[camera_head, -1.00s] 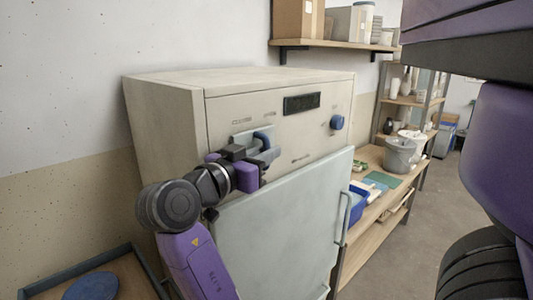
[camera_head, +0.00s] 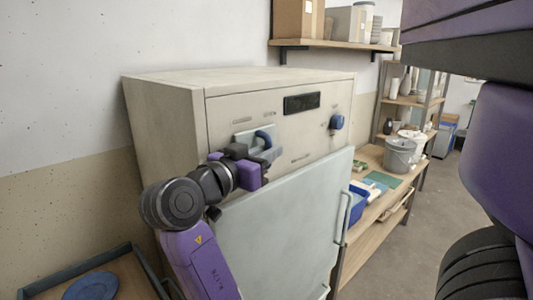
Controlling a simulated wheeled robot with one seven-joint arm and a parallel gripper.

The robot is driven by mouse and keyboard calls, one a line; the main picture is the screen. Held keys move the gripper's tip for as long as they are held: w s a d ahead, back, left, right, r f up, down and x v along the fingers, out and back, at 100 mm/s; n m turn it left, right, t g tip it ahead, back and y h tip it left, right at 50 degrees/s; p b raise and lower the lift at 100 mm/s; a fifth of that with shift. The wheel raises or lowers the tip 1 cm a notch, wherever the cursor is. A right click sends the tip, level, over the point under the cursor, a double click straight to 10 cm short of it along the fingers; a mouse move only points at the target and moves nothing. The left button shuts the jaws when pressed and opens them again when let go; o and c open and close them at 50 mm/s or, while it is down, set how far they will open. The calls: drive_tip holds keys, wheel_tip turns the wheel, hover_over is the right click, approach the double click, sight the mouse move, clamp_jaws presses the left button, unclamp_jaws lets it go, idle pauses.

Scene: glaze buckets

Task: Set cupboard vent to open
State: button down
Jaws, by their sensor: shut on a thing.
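The beige cupboard (camera_head: 165,120) stands against the wall, with a pale door (camera_head: 285,225) on its front. A grey plate (camera_head: 243,138) with a blue handle (camera_head: 264,137) is on the upper front panel, beneath small unreadable labels. My gripper (camera_head: 265,153) is at this plate, shut on the blue handle as far as I can see. The fingers partly hide the handle and the lower part of the plate.
A wooden bench (camera_head: 375,235) with a blue bin (camera_head: 357,203) and a grey bucket (camera_head: 399,155) stands right of the cupboard. A wall shelf (camera_head: 335,43) holds boxes above. A tray (camera_head: 142,257) with a blue disc (camera_head: 92,286) is at lower left.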

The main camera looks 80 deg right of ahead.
drive_tip(key=x, duration=0.2)
drive_tip(key=s+x, duration=0.1)
drive_tip(key=x, duration=0.2)
drive_tip(key=b+x, duration=0.1)
drive_tip(key=x, duration=0.1)
drive_tip(key=shift+s, duration=0.4)
drive_tip(key=c, duration=1.7)
unclamp_jaws()
drive_tip(key=shift+d, duration=0.15)
drive_tip(key=b+v, duration=0.1)
drive_tip(key=v, duration=0.7)
